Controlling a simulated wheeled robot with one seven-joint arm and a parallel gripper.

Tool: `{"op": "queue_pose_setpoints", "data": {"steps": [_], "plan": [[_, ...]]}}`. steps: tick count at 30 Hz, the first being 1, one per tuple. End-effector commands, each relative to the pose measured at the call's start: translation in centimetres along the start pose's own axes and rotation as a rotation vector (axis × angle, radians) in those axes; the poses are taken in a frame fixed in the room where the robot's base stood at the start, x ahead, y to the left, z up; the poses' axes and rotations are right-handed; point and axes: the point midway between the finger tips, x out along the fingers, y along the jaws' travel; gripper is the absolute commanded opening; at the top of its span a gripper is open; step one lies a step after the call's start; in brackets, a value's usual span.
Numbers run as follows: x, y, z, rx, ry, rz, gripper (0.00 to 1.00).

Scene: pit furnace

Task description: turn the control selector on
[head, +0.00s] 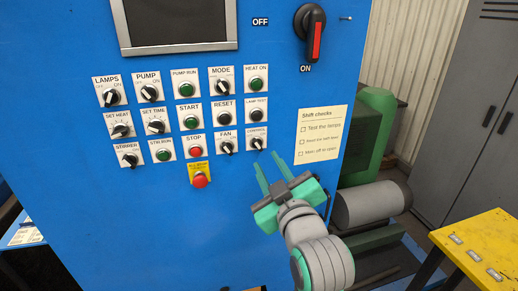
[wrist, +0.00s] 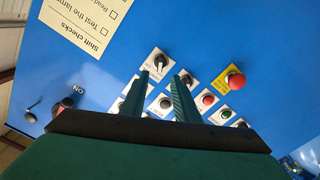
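The control selector (head: 257,143) is a small black knob on a white plate at the lower right of the button grid on the blue panel. Its pointer is too small to read surely. In the wrist view the selector (wrist: 159,62) shows just beyond the fingertips, roughly in line with the gap between them. My gripper (head: 267,160) is open and empty, its two green fingers apart, a little below and right of the selector in the head view. The fingers (wrist: 161,76) appear apart from the knob, but the exact distance is hard to tell.
The fan selector (head: 226,143) is just left of it, and the lamp test button (head: 256,114) just above. A red emergency button (head: 199,180) sits lower left. A checklist (head: 321,135) is to the right. A black rotary switch with a red handle (head: 315,36) is at upper right.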

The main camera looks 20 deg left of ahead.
Motion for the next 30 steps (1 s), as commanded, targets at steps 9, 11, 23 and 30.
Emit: {"op": "queue_pose_setpoints", "data": {"steps": [9, 11, 23, 30], "plan": [[5.7, -0.1, 0.0, 0.001, 0.000, -0.002, 0.28], [6.5, -0.1, 0.0, 0.001, 0.000, -0.002, 0.28], [8.5, 0.0, 0.0, 0.001, 0.001, 0.001, 0.28], [8.5, 0.0, 0.0, 0.001, 0.001, 0.001, 0.07]]}}
